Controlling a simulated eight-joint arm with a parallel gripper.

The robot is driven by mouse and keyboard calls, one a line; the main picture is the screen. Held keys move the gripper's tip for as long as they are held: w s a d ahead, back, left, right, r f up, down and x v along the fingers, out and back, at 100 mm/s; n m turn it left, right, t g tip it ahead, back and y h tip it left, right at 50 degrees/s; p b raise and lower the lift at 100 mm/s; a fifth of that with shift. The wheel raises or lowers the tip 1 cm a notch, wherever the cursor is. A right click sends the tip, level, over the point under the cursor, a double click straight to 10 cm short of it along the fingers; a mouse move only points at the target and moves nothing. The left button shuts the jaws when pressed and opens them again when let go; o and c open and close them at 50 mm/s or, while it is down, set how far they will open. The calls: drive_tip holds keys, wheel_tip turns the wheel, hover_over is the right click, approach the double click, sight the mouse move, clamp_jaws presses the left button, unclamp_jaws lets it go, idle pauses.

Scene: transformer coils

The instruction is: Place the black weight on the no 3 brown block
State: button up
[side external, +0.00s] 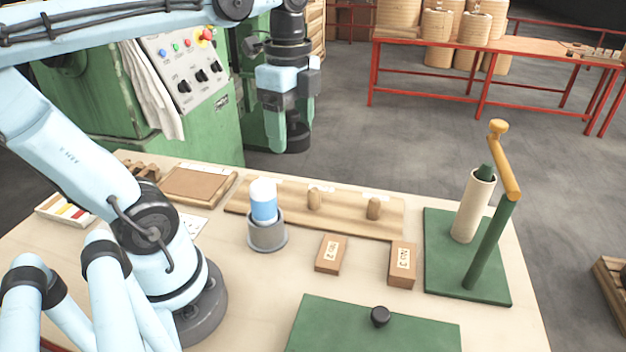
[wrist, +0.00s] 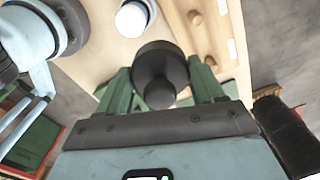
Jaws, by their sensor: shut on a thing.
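My gripper (side external: 290,138) is high above the back of the workbench, pointing down. In the wrist view, its green fingers (wrist: 162,88) are shut on the black weight (wrist: 158,62), a dark round disc with a knob. The weight (side external: 294,145) also shows in the side view as a dark shape at the fingertips, well clear of the bench. Two small brown blocks with paper labels lie on the bench: a left block (side external: 331,255) and a right block (side external: 403,265). The right label seems to read No 3; the left one is hard to read.
A wooden board with knobs (side external: 335,212) lies behind the blocks. A blue and white cylinder (side external: 264,203) stands in a grey cup (side external: 267,238). A green stand (side external: 487,245) with a yellow handle rises at right. A green plate (side external: 375,332) with a black knob (side external: 380,316) is in front.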

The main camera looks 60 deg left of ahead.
drive_tip(key=w+d+m, duration=0.1)
drive_tip(key=d+m, duration=0.2)
drive_tip(key=d, duration=0.5)
drive_tip(key=w+d+f+m, duration=0.1)
drive_tip(key=d+m, duration=0.3)
drive_tip(key=d, duration=0.5)
drive_tip(key=w+d+m, duration=0.2)
drive_tip(key=d+m, duration=0.1)
drive_tip(key=d, duration=0.5)
hover_over(403, 258)
wheel_tip(403, 258, down, 13)
drive_tip(key=shift+r, duration=0.2)
drive_tip(key=shift+f, duration=1.95)
drive_tip(key=shift+f, duration=0.15)
drive_tip(key=o, duration=1.7)
drive_tip(key=shift+c, duration=0.2)
